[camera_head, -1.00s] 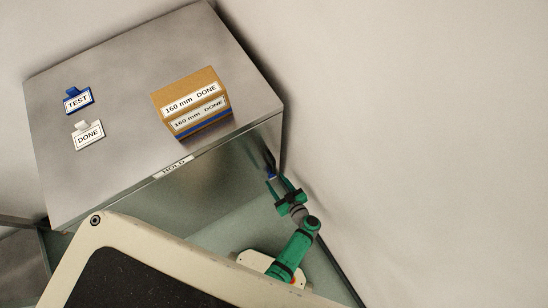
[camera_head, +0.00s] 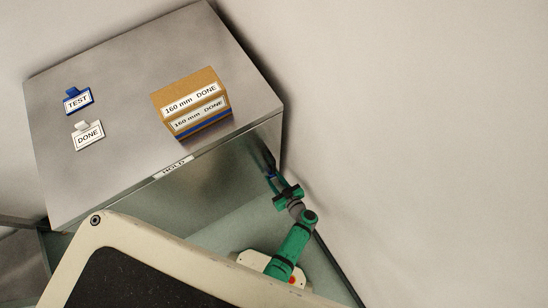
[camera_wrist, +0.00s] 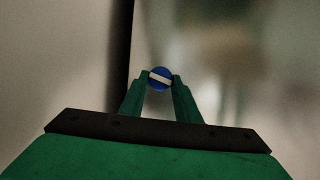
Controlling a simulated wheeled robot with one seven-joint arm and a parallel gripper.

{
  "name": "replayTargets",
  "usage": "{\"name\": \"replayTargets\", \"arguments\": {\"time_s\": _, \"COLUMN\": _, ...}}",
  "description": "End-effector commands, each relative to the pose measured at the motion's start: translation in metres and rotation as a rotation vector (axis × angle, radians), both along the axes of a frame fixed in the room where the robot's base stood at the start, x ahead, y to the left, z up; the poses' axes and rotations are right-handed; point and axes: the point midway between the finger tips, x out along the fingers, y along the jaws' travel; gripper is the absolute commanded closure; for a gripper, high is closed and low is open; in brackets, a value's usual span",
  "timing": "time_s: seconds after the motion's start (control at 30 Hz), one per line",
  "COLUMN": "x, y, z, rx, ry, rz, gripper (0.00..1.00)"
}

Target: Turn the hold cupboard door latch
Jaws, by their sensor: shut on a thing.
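The hold cupboard (camera_head: 130,130) is a grey metal cabinet with a "HOLD" label (camera_head: 173,167) on its front top edge. Its door latch (camera_wrist: 161,78) is a round blue knob with a white bar across it, near the door's right edge. The bar lies nearly level in the wrist view, tilted slightly down to the right. My gripper (camera_wrist: 161,82) is shut on the latch, one green finger on each side. In the head view my gripper (camera_head: 272,173) is at the cupboard front's right side, and the latch is mostly hidden there.
On the cupboard top stand a cardboard box (camera_head: 190,98) labelled "160 mm DONE", a blue "TEST" sign (camera_head: 78,101) and a white "DONE" sign (camera_head: 88,135). A plain wall (camera_head: 420,120) is close on the right. The cupboard door (camera_wrist: 220,60) looks closed.

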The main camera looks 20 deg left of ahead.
Motion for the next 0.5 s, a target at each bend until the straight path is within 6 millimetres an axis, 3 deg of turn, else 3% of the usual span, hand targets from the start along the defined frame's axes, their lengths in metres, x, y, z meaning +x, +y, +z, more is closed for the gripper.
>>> {"name": "replayTargets", "arguments": {"time_s": 0.3, "x": 0.0038, "y": -0.0021, "z": -0.0005, "rx": 0.171, "ry": 0.217, "rz": 0.001, "gripper": 0.93}}
{"name": "replayTargets", "arguments": {"time_s": 0.5, "x": 0.0031, "y": -0.0026, "z": -0.0009, "rx": 0.213, "ry": 0.274, "rz": -0.001, "gripper": 0.93}}
